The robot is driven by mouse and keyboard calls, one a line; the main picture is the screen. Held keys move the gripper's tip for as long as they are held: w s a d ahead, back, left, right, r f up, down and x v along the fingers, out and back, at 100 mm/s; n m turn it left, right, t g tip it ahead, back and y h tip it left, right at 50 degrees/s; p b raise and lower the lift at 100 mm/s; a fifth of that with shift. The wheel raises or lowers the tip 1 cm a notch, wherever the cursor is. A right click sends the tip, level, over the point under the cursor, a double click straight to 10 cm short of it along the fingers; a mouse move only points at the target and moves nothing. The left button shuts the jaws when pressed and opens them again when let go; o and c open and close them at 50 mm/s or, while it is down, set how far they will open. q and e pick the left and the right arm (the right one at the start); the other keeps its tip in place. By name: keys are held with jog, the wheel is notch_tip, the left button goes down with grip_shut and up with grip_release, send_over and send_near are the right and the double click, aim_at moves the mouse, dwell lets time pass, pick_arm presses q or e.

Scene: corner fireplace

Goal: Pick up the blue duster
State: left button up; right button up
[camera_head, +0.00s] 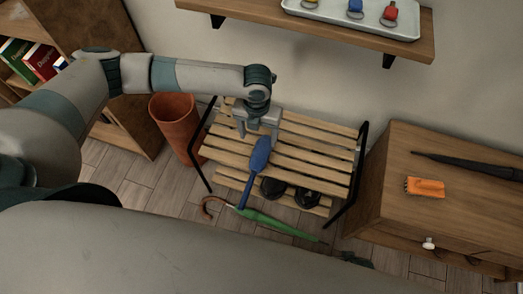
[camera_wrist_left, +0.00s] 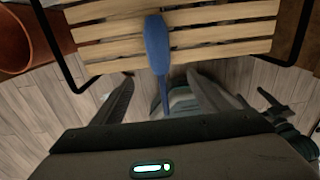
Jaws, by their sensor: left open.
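The blue duster (camera_head: 261,153) lies on the wooden slatted rack (camera_head: 310,150), its head on the slats and its thin handle pointing toward the rack's front edge. My left gripper (camera_head: 257,127) is open and empty, just above the far end of the duster's head. In the left wrist view the duster (camera_wrist_left: 157,45) shows upright in the middle, its handle running down between the two spread fingers of the left gripper (camera_wrist_left: 160,82). Contact with the duster cannot be told.
A terracotta pot (camera_head: 175,125) stands left. A wall shelf (camera_head: 330,32) is above.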

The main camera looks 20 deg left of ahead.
pick_arm(q)
jog(key=shift+w+a+r, duration=0.1)
jog(key=shift+w+a, duration=0.15)
pick_arm(e)
jog(key=shift+w, duration=0.1)
pick_arm(q)
send_near(258, 157)
jog(key=f, duration=0.5)
jog(key=shift+w+f, duration=0.2)
jog(key=shift+f, duration=0.45)
pick_arm(e)
jog(key=shift+s+r, duration=0.15)
jog(key=shift+s, duration=0.1)
pick_arm(q)
jog(key=f, duration=0.4)
jog(key=shift+s+d, duration=0.2)
jog(key=shift+f, duration=0.65)
pick_arm(e)
jog(key=shift+w, duration=0.6)
